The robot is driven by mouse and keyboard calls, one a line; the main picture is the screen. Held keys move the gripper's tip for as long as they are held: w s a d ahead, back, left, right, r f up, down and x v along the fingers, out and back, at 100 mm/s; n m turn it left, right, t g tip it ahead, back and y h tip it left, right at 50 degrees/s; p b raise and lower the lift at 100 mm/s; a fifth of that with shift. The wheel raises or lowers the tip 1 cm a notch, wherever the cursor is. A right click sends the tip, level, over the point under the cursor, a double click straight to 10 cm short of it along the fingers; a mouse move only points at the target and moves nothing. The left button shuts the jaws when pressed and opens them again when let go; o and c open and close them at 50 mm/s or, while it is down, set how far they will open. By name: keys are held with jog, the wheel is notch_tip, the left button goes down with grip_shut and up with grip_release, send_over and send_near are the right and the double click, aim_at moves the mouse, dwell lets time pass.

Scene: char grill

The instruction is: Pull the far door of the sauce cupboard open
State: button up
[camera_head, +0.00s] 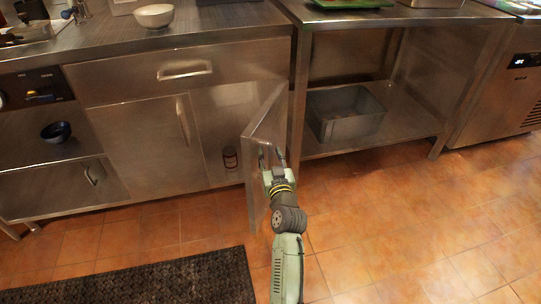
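The far door (252,185) of the steel sauce cupboard stands swung well out from the front, hinged on its right side. Behind it the cupboard's inside shows, with a small red-labelled jar (230,158) at the bottom. The other door (145,150) is closed, with a vertical handle (182,121). My gripper (271,156) is at the right-hand face of the open door, about mid-height, with its fingers close to or touching it. The open door's handle is not clear, and I cannot tell whether the fingers are closed on it.
A closed drawer (184,71) is above the doors. To the right, a steel table's lower shelf (405,117) holds a grey bin (345,112). A dark mat (150,281) lies on the tiled floor at front left. The floor (410,220) to the right is clear.

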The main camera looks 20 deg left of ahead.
jog(key=v, duration=0.7)
jog(key=shift+s, duration=0.25)
jog(key=shift+d, duration=0.1)
jog(key=shift+c, duration=0.2)
